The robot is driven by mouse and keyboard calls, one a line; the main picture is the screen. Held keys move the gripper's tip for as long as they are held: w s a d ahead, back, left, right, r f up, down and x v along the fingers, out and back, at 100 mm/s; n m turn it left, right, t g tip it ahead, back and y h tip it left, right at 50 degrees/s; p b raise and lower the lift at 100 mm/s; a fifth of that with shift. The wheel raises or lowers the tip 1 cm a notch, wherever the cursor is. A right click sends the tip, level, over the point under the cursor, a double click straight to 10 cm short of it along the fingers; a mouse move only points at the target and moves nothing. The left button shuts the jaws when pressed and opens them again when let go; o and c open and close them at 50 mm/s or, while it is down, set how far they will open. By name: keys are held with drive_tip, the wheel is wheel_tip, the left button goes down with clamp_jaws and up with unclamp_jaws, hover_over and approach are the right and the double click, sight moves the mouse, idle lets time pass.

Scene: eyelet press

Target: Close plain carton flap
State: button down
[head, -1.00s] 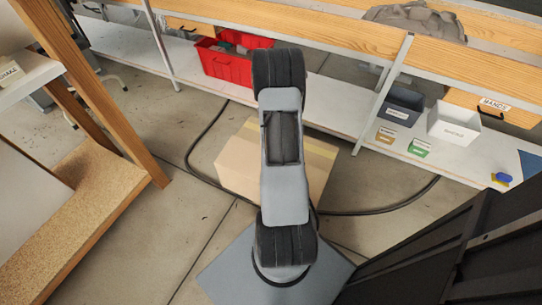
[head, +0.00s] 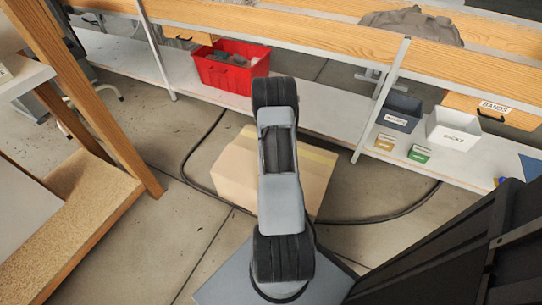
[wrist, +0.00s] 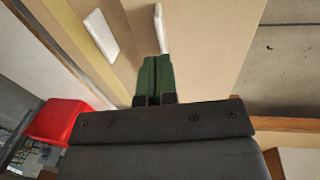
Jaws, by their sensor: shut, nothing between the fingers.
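The plain tan carton (head: 236,168) sits on the floor in the head view, with a paler band along its top right. My arm covers its middle, and I cannot tell there whether a flap stands open. In the wrist view, a large tan surface (wrist: 212,50), which looks like the carton close up, fills the upper middle. My gripper (wrist: 154,62) has green fingers close together in front of it, shut and empty. A white strip (wrist: 160,28) shows just beyond the fingertips; I cannot tell whether they touch it. The gripper is hidden in the head view.
A red bin (head: 231,76) stands on the low shelf behind the carton and also shows in the wrist view (wrist: 60,122). Dark and white bins (head: 454,126) stand at the right. A wooden frame (head: 98,105) is at left. A black cable (head: 380,218) lies on the floor.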

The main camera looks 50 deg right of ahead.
drive_tip(key=shift+d+f+b, duration=0.15)
drive_tip(key=shift+f+b, duration=0.15)
drive_tip(key=shift+f, duration=0.55)
drive_tip(key=shift+d+f+b, duration=0.1)
drive_tip(key=shift+f+b, duration=0.15)
drive_tip(key=shift+f, duration=0.55)
drive_tip(key=shift+w, duration=0.1)
drive_tip(key=shift+w+d+f+b, duration=0.1)
drive_tip(key=shift+d+f+b, duration=0.25)
drive_tip(key=shift+f, duration=0.35)
drive_tip(key=shift+w+d+f+b, duration=0.1)
drive_tip(key=shift+d+f+b, duration=0.25)
drive_tip(key=shift+f, duration=0.3)
drive_tip(key=shift+r, duration=0.1)
